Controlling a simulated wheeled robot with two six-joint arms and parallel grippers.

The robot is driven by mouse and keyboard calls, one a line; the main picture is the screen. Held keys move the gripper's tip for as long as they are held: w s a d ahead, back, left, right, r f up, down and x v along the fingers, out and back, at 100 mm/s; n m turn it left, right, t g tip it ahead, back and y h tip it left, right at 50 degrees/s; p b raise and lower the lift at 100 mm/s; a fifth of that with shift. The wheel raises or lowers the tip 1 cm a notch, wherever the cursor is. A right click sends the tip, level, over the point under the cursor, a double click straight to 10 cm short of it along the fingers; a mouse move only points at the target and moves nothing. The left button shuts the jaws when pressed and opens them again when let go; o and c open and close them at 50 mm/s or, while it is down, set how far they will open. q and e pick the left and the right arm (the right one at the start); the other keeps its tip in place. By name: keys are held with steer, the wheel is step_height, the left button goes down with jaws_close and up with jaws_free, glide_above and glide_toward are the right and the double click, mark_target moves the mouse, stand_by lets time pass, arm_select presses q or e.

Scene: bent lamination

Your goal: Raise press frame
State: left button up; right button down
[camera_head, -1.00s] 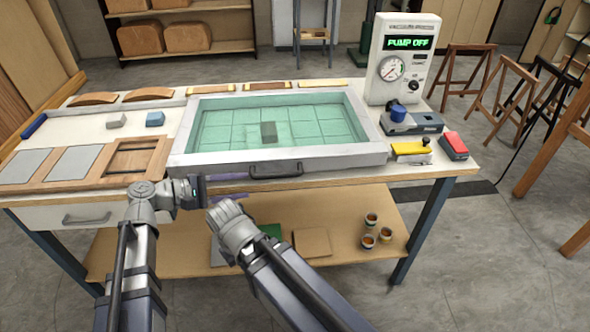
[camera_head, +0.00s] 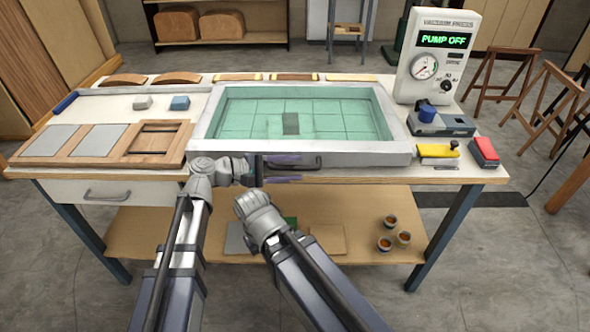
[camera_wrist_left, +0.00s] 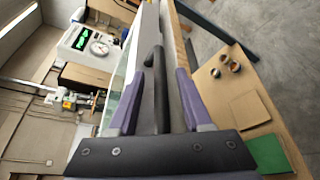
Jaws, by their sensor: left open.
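The press frame (camera_head: 203,140) is a light grey rectangular frame around a green gridded membrane (camera_head: 345,108). It lies flat on the bench, with a small dark block (camera_head: 290,123) showing at its middle. A dark handle (camera_head: 312,163) is on its front side. My left gripper (camera_head: 290,169) is open at the handle, its purple fingers pointing right. In the left wrist view, the handle (camera_wrist_left: 155,70) stands between the two spread fingers (camera_wrist_left: 158,95), with gaps visible beside it. My right arm's wrist shows below the bench edge; its gripper fingers are not visible.
The vacuum press unit (camera_head: 438,60) reads "PUMP OFF" at the back right. A blue-knobbed device (camera_head: 445,124), a yellow tool (camera_head: 437,150) and a red block (camera_head: 484,151) sit right of the frame. Wooden panels (camera_head: 110,158) lie left. Several small cups (camera_head: 385,243) stand on the lower shelf.

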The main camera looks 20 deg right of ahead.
arm_select(q)
steer(key=shift+d+f, duration=0.1)
steer(key=shift+d, duration=0.45)
jaws_close()
stand_by(1.1)
